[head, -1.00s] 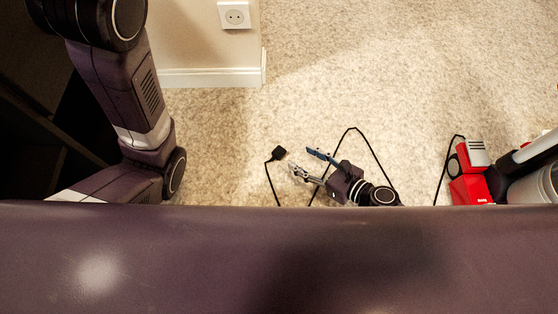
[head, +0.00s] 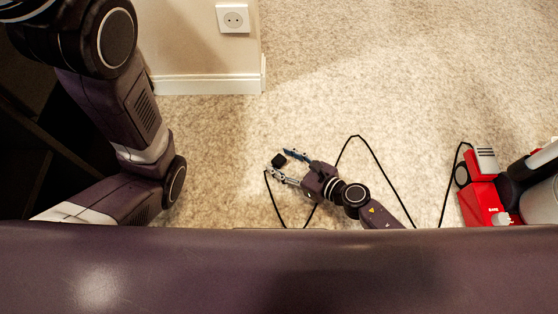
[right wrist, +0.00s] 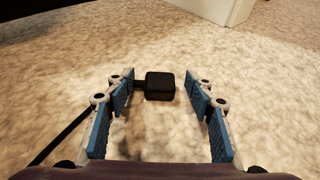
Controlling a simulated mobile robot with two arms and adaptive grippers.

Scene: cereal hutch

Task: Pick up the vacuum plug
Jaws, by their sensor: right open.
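The vacuum plug (head: 278,160) is a small black block on the beige carpet, with a black cord running from it. In the right wrist view the plug (right wrist: 160,86) lies between and slightly beyond the fingertips, its cord leaving to the left. My right gripper (head: 281,162) is open, its two blue-padded fingers reaching toward the plug; in the right wrist view (right wrist: 163,95) nothing is gripped. Whether a finger touches the plug or its cord, I cannot tell. My left arm shows at the left of the head view, but its gripper is out of sight.
A red and grey vacuum (head: 482,195) stands at the right, with its black cord (head: 376,165) looped over the carpet. A wall with a white socket (head: 233,18) and white baseboard (head: 207,84) is at the upper left. Carpet beyond the plug is clear.

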